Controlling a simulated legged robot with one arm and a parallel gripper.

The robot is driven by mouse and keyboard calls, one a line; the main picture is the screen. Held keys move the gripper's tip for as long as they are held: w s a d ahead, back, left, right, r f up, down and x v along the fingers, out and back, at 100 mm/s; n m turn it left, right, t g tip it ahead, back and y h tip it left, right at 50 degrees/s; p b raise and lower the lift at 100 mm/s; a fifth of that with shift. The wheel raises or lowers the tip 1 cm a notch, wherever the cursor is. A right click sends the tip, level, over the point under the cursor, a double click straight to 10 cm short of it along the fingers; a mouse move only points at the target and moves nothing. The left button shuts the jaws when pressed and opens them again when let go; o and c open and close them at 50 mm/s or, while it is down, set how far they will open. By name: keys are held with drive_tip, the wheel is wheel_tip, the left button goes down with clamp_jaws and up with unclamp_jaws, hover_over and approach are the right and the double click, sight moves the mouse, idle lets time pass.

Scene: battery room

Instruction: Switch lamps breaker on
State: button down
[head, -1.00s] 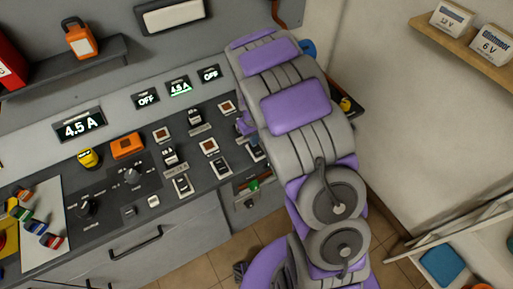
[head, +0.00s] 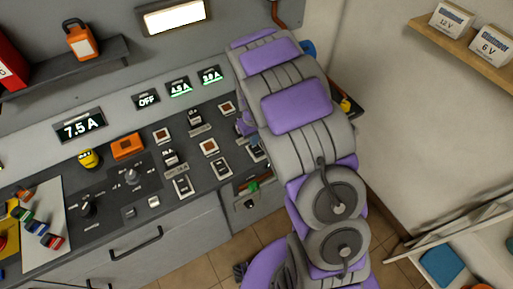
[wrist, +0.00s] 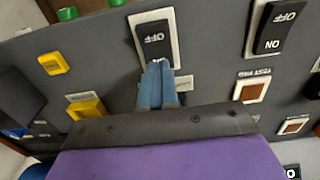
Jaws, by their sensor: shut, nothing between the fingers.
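In the wrist view, my gripper (wrist: 156,85) is shut and empty. Its blue fingertips are at the lower edge of a black rocker breaker (wrist: 154,40) with a pale frame, marked OFF on its visible half; I cannot tell whether they touch it. A second rocker (wrist: 278,28), marked OFF and ON, is at the upper right. In the head view, the wall lamp (head: 176,16) glows. The right small display (head: 210,76) shows a current reading, the middle one (head: 179,88) 4.5 A, and the left one (head: 146,100) OFF. My arm hides the fingertips there.
The large display (head: 80,126) reads 7.5 A. An orange block (head: 127,146) and a yellow button (head: 88,159) sit on the console. In the wrist view, a yellow piece (wrist: 87,108) and a test button (wrist: 252,91) flank the fingers. A shelf (head: 470,45) is at right.

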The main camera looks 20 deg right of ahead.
wheel_tip(320, 180, up, 6)
drive_tip(key=shift+f+p, duration=0.1)
drive_tip(key=shift+p, duration=1)
